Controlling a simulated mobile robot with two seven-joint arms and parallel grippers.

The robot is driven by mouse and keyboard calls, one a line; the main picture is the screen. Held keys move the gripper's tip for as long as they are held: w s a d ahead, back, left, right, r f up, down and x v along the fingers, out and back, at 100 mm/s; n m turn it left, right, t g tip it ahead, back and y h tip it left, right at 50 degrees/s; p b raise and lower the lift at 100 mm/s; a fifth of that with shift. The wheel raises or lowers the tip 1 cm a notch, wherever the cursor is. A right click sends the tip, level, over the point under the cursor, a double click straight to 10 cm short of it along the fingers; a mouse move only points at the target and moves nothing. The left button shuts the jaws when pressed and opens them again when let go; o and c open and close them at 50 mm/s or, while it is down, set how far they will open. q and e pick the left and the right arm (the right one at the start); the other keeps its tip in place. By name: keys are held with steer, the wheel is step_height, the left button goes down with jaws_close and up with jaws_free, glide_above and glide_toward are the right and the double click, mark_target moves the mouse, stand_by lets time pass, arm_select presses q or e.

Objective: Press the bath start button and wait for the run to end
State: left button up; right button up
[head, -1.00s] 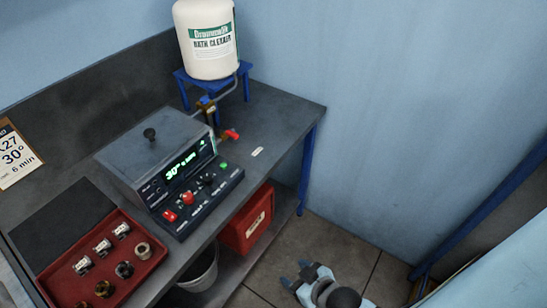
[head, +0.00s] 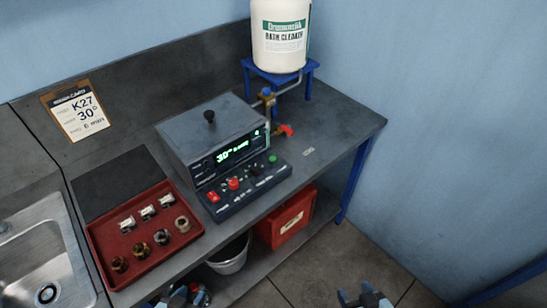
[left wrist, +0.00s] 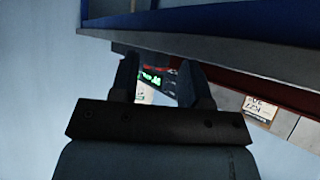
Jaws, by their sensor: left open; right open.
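The grey bath unit (head: 210,135) stands on the dark bench, its lid with a black knob closed. Its display (head: 235,152) is lit green and reads about 30°. The sloping panel (head: 245,186) in front carries a green button (head: 272,159), a red button (head: 233,183), a red switch (head: 213,197) and black knobs; labels are too small to read. My left gripper (head: 185,294) is open at the bottom edge, below and apart from the panel. My right gripper (head: 366,296) is open and empty.
A red tray (head: 100,238) with several metal parts lies left of the bath. A white container (head: 280,45) stands on a blue stand behind. A clipboard card (head: 76,112) reads K27, 30°. A sink (head: 45,250) is at left; a red bin (head: 284,218) and bucket (head: 230,256) are below.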

arm_select(q)
steer(key=shift+w+r, duration=0.1)
steer(key=shift+w, duration=0.1)
steer(key=shift+w+r, duration=0.1)
steer(key=shift+w, duration=0.15)
